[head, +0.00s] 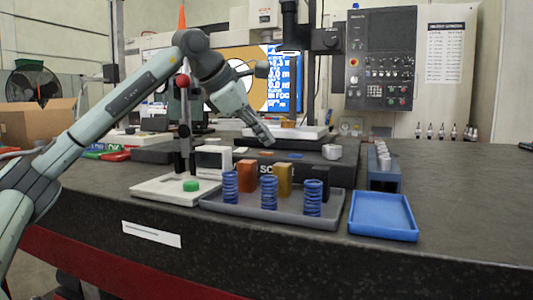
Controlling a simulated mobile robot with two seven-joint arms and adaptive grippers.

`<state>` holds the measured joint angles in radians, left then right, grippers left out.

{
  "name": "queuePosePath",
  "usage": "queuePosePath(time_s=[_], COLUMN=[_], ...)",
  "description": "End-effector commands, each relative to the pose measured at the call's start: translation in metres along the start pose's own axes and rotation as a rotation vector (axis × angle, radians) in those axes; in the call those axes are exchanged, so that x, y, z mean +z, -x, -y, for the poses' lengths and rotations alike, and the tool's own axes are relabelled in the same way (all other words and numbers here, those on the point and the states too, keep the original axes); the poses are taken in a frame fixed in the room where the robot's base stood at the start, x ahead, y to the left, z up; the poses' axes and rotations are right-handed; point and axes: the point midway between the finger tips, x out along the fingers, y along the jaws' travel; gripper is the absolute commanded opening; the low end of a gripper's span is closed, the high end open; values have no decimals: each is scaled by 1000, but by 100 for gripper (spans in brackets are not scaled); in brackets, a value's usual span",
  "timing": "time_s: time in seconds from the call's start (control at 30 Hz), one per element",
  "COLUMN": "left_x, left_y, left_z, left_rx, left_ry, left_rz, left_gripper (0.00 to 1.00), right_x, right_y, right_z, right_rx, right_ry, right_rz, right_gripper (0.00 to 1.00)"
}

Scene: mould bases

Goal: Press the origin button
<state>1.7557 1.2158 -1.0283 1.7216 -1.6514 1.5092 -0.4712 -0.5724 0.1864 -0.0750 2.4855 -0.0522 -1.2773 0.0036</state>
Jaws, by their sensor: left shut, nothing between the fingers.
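I cannot make out which part is the origin button; no label is readable. A round green piece (191,185) sits on the white base plate (150,187) of a dark upright stand (185,130) with a red part near its top. A small white box (213,158) stands just right of the stand. A machine control panel (381,60) with many small buttons is at the back right. My left gripper (267,138) is shut and empty, pointing down and right above the bench, near the dark block behind the tray and apart from the green piece. My right gripper is out of view.
A grey tray (275,212) holds blue springs (269,192) and orange, yellow and black blocks. A blue tray (383,217) is empty. A dark block with a white-topped stage (290,131) stands behind. The bench (465,200) is clear at right.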

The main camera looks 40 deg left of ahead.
Motion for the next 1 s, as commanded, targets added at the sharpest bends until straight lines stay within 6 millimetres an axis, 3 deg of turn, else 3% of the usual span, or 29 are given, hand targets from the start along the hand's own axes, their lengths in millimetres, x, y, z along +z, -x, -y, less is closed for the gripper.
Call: queuePosePath(time_s=[1.0], left_x=[-6], left_y=[-8], left_z=[6], left_rx=[0], left_ry=[0], left_rz=[0], left_gripper=[0], right_x=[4], right_y=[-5], right_z=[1], right_rx=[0], right_ry=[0], right_rz=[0], right_gripper=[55])
